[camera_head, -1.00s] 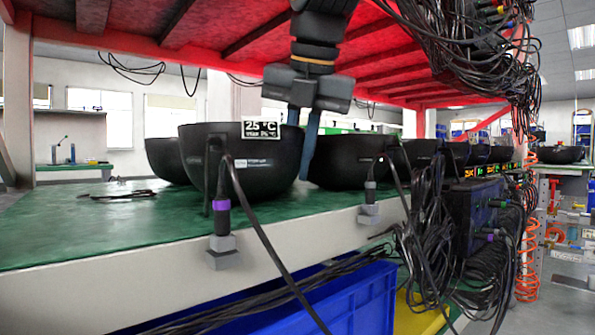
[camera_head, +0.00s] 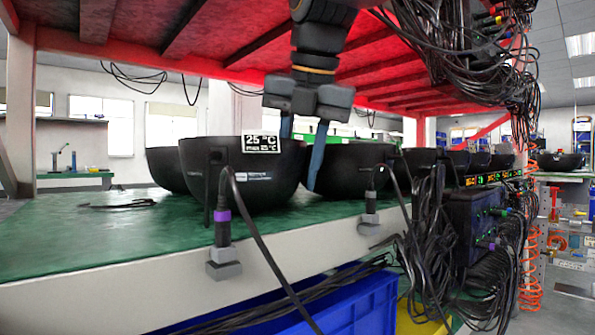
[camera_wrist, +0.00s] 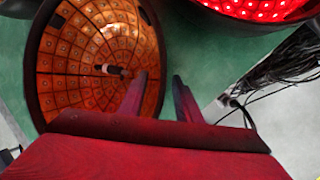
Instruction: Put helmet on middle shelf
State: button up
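A black bowl-shaped helmet (camera_head: 240,180), open side up with a 25 °C label, sits on the green shelf (camera_head: 90,235). In the wrist view this helmet (camera_wrist: 85,50) shows an orange, dotted, grid-lined inside. My gripper (camera_head: 300,160) points down at the helmet's right rim. In the wrist view its two fingers (camera_wrist: 161,75) are apart, the left one over the inside and the right one outside, with the rim between them. I cannot tell whether they touch it. A red-bottomed shelf (camera_head: 400,75) hangs above. Which shelf counts as the middle one is unclear.
Another black helmet (camera_head: 350,170) stands close on the right; its lit red inside (camera_wrist: 250,8) shows in the wrist view. More helmets stand left and farther right. Cables hang along the shelf front beside a control box (camera_head: 475,220). A blue bin (camera_head: 350,305) is below. The shelf's left part is mostly clear.

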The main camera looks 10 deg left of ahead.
jog(key=p+v, duration=0.3)
jog(key=v, duration=0.4)
jog(key=shift+r, duration=0.1)
